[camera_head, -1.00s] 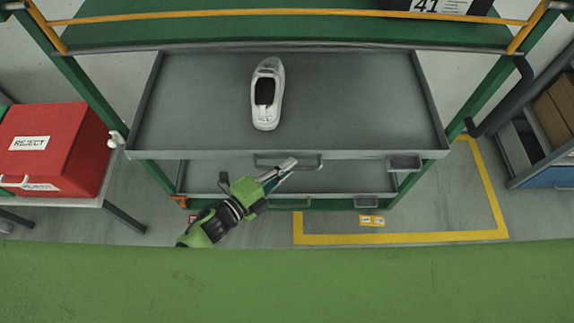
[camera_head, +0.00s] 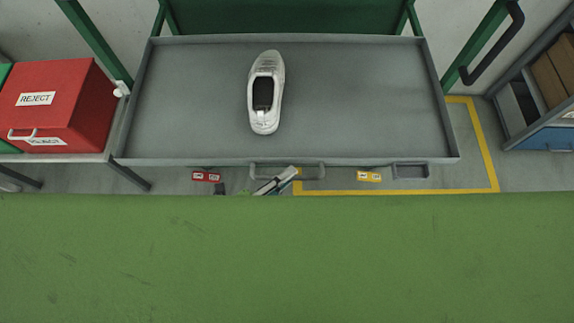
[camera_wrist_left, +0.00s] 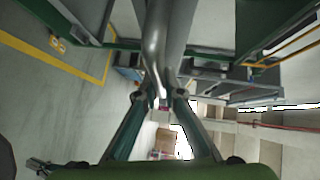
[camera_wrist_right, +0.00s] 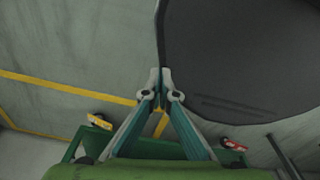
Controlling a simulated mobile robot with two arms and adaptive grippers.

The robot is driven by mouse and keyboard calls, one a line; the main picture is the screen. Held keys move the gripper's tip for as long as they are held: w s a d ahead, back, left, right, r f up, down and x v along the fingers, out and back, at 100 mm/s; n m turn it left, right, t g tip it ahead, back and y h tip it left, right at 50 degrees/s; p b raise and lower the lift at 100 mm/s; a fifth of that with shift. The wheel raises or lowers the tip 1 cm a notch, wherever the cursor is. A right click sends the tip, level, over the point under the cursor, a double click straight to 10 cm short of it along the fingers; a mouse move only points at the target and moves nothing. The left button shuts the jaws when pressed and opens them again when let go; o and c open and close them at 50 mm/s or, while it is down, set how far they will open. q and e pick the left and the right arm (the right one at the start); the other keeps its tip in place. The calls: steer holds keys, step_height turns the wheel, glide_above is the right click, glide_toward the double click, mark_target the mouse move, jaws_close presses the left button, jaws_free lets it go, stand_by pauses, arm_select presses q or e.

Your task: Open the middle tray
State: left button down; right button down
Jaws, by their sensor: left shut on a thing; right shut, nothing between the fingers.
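A wide grey tray (camera_head: 350,110) in the head view carries a white shoe (camera_head: 265,92) lying left of its centre. The tray stands out from the green rack towards me. A grey bar handle (camera_head: 315,178) hangs at its front edge. My left gripper (camera_head: 284,178) is at this handle, its wrist hidden behind the green foreground. In the left wrist view the left gripper (camera_wrist_left: 160,95) is shut on the grey handle bar (camera_wrist_left: 155,45). My right gripper (camera_wrist_right: 161,82) shows only in its own wrist view, shut and empty, beside a dark grey surface.
A red reject box (camera_head: 62,110) stands on a side table at the left. A shelf unit with brown boxes (camera_head: 553,100) stands at the right. Yellow floor lines (camera_head: 485,150) and red and yellow floor labels (camera_head: 369,176) lie beyond the green foreground.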

arm_select(q)
steer(key=shift+s, duration=0.1)
steer(key=c, duration=2.1)
jaws_free()
steer(key=shift+c, duration=0.2)
arm_select(e)
steer(key=shift+s+d, duration=0.25)
steer(key=shift+s, duration=0.35)
arm_select(q)
steer(key=shift+s+a, duration=0.1)
arm_select(e)
steer(key=shift+w, duration=0.15)
arm_select(q)
steer(key=v, duration=1.1)
steer(key=shift+s+a, duration=0.25)
steer(key=shift+a, duration=0.05)
arm_select(e)
steer(key=shift+a, duration=0.1)
